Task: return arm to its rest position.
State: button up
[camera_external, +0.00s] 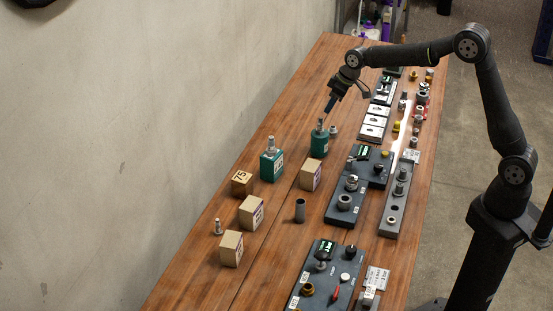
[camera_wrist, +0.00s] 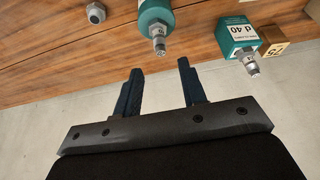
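My gripper (camera_external: 331,104) is raised over the far part of the table, just above and beside a green cylindrical fixture with a metal stem (camera_external: 319,140). In the wrist view my gripper (camera_wrist: 158,75) has its two dark fingers spread apart with nothing between them. The green cylindrical fixture (camera_wrist: 156,15) shows there beyond the fingertips, apart from them. My arm (camera_external: 410,53) reaches from its dark stand at the right, bent at the elbow and stretched over the table.
A green square block with a stem (camera_external: 271,165) and several wooden cubes (camera_external: 251,211) stand on the wooden table (camera_external: 190,275). Dark fixture panels (camera_external: 345,205) and a grey rail (camera_external: 394,205) lie along the right side. A wall (camera_external: 150,110) runs along the left.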

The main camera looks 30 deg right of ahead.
aim_at(320, 118)
jog(key=x, duration=1)
jog(key=shift+s, duration=0.1)
notch_tip(320, 118, up, 3)
jog(key=shift+d, duration=0.1)
jog(key=shift+r, duration=0.55)
jog(key=shift+f, duration=0.15)
